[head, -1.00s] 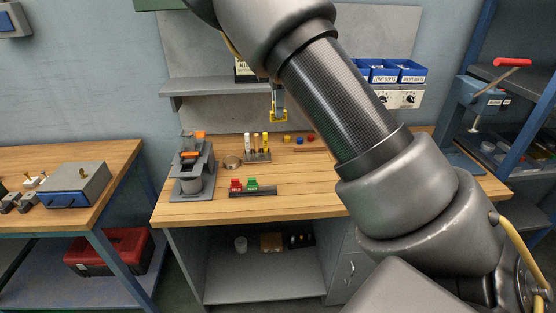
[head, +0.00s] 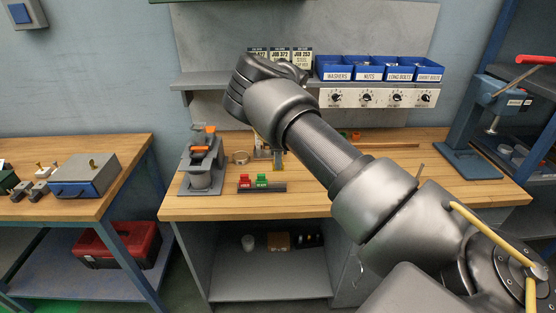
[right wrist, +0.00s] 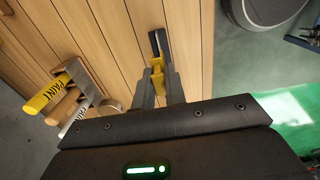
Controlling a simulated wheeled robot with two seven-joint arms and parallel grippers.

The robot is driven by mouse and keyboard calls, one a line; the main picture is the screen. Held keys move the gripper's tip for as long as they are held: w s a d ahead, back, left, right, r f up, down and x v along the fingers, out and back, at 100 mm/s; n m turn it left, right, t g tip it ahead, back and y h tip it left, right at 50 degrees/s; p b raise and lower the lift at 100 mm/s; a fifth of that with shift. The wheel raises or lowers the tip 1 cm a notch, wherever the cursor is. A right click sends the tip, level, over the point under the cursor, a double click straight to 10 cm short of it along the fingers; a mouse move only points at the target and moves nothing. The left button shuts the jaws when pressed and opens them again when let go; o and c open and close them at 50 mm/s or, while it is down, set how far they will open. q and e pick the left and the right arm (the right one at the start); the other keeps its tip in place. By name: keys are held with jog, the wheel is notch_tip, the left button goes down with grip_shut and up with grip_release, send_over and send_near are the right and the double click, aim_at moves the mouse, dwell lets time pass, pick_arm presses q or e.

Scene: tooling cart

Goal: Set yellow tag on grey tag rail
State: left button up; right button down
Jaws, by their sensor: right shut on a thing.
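The grey tag rail (head: 262,189) lies near the front of the workbench in the head view, with a red tag (head: 244,180) and a green tag (head: 262,180) standing on it. My right gripper (head: 279,162) points down just above the rail's right end. It is shut on the yellow tag (right wrist: 157,78), which shows between the fingers in the right wrist view. The rail's end (right wrist: 161,43) shows just beyond the tag there. The other tags are hidden in that view. I cannot tell whether the yellow tag touches the rail. My left gripper is not in view.
A grey stand with orange parts (head: 201,160) is left of the rail. Paint markers, including a yellow one (right wrist: 48,94), stand behind the rail. Blue bins (head: 371,68) and a knob panel (head: 381,97) are above the bench.

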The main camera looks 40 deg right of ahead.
jog(key=shift+f+b, duration=1.75)
jog(key=shift+f, duration=0.3)
jog(key=shift+p, duration=0.55)
jog(key=shift+f, duration=0.65)
jog(key=shift+f+b, duration=0.3)
jog(key=shift+f, duration=0.1)
dwell(0.7)
jog(key=shift+f, duration=0.1)
jog(key=c, duration=0.9)
grip_release()
